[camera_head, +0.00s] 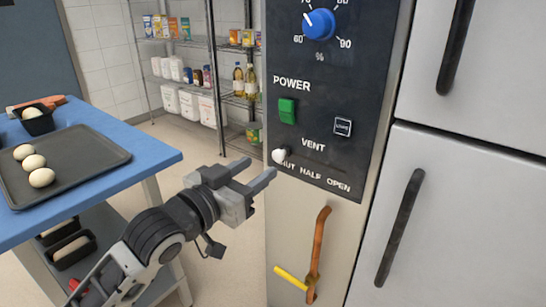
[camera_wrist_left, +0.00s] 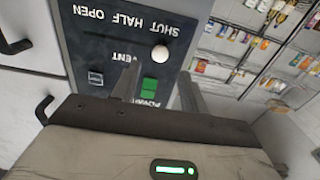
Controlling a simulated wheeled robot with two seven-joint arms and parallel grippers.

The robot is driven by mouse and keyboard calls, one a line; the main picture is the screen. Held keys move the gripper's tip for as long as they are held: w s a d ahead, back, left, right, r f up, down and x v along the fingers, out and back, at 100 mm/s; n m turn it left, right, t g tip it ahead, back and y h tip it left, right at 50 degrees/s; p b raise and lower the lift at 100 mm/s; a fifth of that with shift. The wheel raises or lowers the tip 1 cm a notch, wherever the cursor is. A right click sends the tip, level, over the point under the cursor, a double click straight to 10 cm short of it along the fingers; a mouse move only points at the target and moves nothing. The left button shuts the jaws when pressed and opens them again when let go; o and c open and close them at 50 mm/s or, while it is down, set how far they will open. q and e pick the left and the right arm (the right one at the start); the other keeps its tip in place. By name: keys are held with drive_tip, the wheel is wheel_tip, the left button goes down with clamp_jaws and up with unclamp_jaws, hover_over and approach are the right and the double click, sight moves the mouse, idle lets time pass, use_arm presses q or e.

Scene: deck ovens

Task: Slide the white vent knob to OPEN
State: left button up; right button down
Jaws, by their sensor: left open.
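The white vent knob (camera_head: 279,155) sits at the left end of its row on the dark control panel (camera_head: 335,100), at the SHUT mark. HALF and OPEN are printed to its right. In the left wrist view the panel appears upside down, with the white knob (camera_wrist_left: 159,53) beside the word SHUT. My left gripper (camera_head: 258,173) is open and empty, just left of and slightly below the knob, apart from it in the head view. Its fingers (camera_wrist_left: 158,90) also show in the left wrist view, pointing toward the panel. My right gripper is not in view.
Above the knob are a green power switch (camera_head: 287,111), a small dark button (camera_head: 343,127) and a blue dial (camera_head: 319,24). Below hangs an orange-brown handle (camera_head: 318,250) with a yellow bar. Oven doors stand right. A blue table (camera_head: 150,155) with a dough tray (camera_head: 90,165) stands left.

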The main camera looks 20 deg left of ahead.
sight(276, 156)
use_arm(q)
drive_tip(key=x, duration=0.5)
drive_tip(key=shift+w+d, duration=0.1)
drive_tip(key=shift+w, duration=0.1)
drive_tip(key=shift+w+d, duration=0.15)
drive_tip(key=shift+w, duration=0.2)
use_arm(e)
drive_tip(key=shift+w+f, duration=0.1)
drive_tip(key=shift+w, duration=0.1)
